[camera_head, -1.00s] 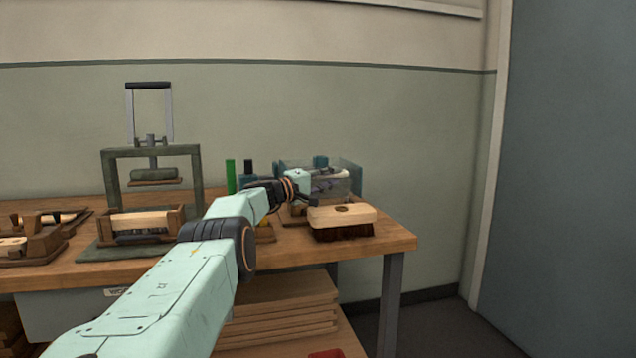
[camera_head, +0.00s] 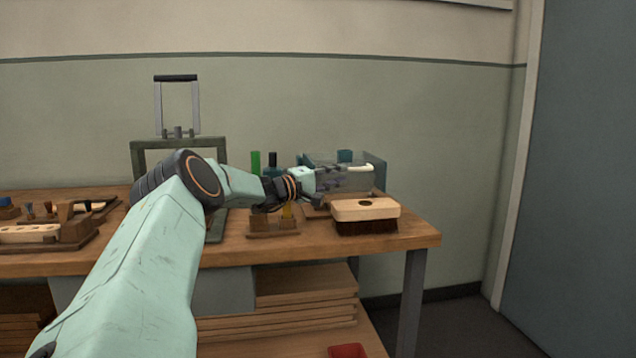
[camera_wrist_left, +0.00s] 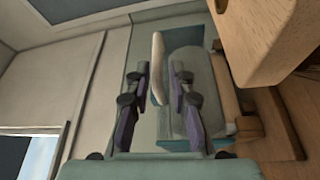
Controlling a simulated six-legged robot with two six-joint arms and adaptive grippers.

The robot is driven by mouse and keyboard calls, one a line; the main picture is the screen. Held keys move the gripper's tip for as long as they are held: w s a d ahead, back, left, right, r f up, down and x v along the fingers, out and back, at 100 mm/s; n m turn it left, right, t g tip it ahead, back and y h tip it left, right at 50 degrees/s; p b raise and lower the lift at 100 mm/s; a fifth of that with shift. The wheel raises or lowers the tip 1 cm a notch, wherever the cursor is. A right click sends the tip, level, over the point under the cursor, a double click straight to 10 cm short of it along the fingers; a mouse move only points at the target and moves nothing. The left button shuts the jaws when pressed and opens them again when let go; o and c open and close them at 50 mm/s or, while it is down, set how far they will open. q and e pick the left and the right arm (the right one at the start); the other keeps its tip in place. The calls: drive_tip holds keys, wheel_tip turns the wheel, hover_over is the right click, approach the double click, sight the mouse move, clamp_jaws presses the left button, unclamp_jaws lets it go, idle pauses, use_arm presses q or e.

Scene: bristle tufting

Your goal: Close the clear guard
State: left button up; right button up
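The clear guard (camera_head: 347,182) is a see-through panel on a teal-framed box (camera_head: 376,170) at the back right of the bench. My left gripper (camera_head: 325,190) is at its left front side and partly covers it. In the left wrist view the two fingers (camera_wrist_left: 160,68) are spread apart, with a pale upright bar (camera_wrist_left: 157,82) between them. A clear panel (camera_wrist_left: 198,105) lies behind the right finger. I cannot tell whether either finger touches the bar. My right gripper is not in view.
A brush with a wooden block (camera_head: 365,210) and dark bristles sits in front of the guard near the bench's right end. A small wooden holder (camera_head: 272,224) is left of it. A press frame (camera_head: 140,150) stands farther left, partly behind my arm.

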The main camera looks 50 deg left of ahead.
use_arm(q)
drive_tip(key=shift+s+a+f, duration=0.1)
drive_tip(key=shift+s+f, duration=0.05)
drive_tip(key=shift+s, duration=1.3)
drive_tip(key=shift+s+a+f, duration=0.1)
drive_tip(key=shift+s+f, duration=0.05)
drive_tip(key=shift+s, duration=1.3)
